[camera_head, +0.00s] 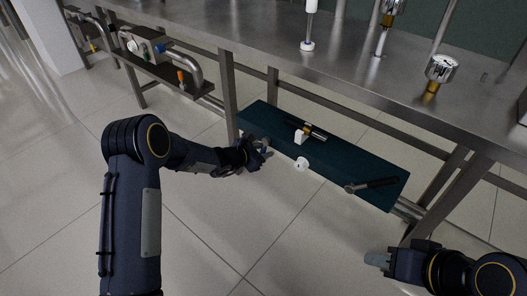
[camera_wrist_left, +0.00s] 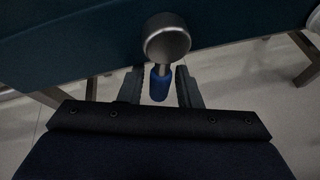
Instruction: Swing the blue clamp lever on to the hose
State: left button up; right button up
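A blue lever (camera_wrist_left: 160,84) shows in the left wrist view, hanging below a round metal pipe end (camera_wrist_left: 167,40). The fingers of my left gripper (camera_wrist_left: 160,90) stand on both sides of it, with narrow gaps visible. In the head view my left gripper (camera_head: 258,150) is at the left front edge of the dark teal panel (camera_head: 350,162); it largely hides the lever there. I cannot make out a hose for certain. My right gripper (camera_head: 378,259) is at the lower right, away from the panel; its finger gap is not clear.
The panel also carries a white block with a metal cylinder (camera_head: 318,133), a white round piece (camera_head: 302,163) and a black-handled part (camera_head: 375,185). A steel bench (camera_head: 270,35) stands above. Another fitting with a blue handle (camera_head: 161,47) and orange lever (camera_head: 181,79) is at left.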

pick_arm(q)
jog(key=shift+o, duration=0.7)
jog(key=shift+s+a+r, duration=0.15)
jog(key=shift+s+a, duration=0.05)
jog(key=shift+a, duration=0.05)
jog(key=p+v, duration=0.2)
jog(key=v, duration=0.5)
jog(key=shift+s, duration=0.1)
